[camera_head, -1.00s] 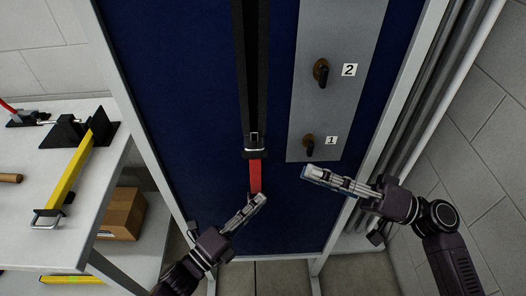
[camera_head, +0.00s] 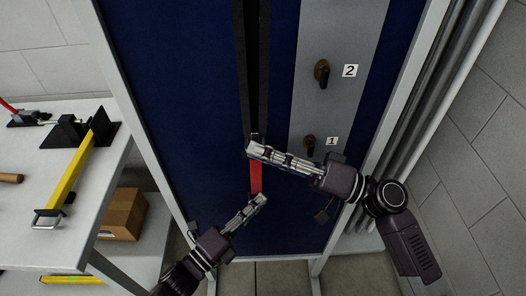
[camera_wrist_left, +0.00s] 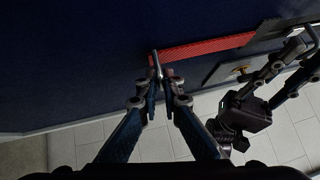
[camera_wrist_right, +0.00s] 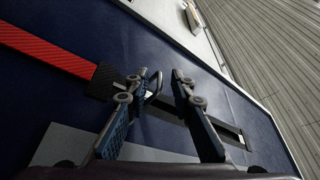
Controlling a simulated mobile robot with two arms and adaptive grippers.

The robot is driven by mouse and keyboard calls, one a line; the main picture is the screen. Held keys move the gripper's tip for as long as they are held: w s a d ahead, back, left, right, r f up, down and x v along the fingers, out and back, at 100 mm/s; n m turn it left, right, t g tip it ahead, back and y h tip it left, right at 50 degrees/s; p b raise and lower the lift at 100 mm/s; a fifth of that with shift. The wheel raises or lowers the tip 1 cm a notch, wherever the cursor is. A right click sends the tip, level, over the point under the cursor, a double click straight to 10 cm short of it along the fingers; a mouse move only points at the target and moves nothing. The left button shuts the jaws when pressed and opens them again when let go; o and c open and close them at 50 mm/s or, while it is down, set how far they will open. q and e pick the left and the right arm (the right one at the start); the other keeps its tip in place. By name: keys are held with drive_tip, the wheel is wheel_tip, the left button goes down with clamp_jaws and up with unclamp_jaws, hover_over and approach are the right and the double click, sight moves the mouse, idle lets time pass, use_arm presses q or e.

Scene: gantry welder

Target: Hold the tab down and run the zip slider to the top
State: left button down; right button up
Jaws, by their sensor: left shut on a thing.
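The red tab (camera_head: 256,178) hangs below the zip on the blue curtain and runs straight across the left wrist view (camera_wrist_left: 205,47). My left gripper (camera_head: 262,200) is shut at its lower end, on a small metal piece (camera_wrist_left: 156,62). My right gripper (camera_head: 252,148) is at the zip's bottom and hides most of the slider in the head view. In the right wrist view its fingers (camera_wrist_right: 160,82) are apart, with the slider's metal pull (camera_wrist_right: 154,88) between them, close to the left finger. A black block (camera_wrist_right: 105,82) joins the red tab there. The zip opening (camera_head: 252,70) runs upward.
A grey panel (camera_head: 342,40) with two dark knobs, numbered 1 and 2, is right of the zip; knob 1 (camera_head: 309,142) is close to my right gripper. A white bench (camera_head: 40,150) with clamps stands left. The curtain above my grippers is clear.

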use_arm(q)
drive_tip(key=shift+f, duration=0.1)
use_arm(e)
clamp_jaws()
idle(0.3)
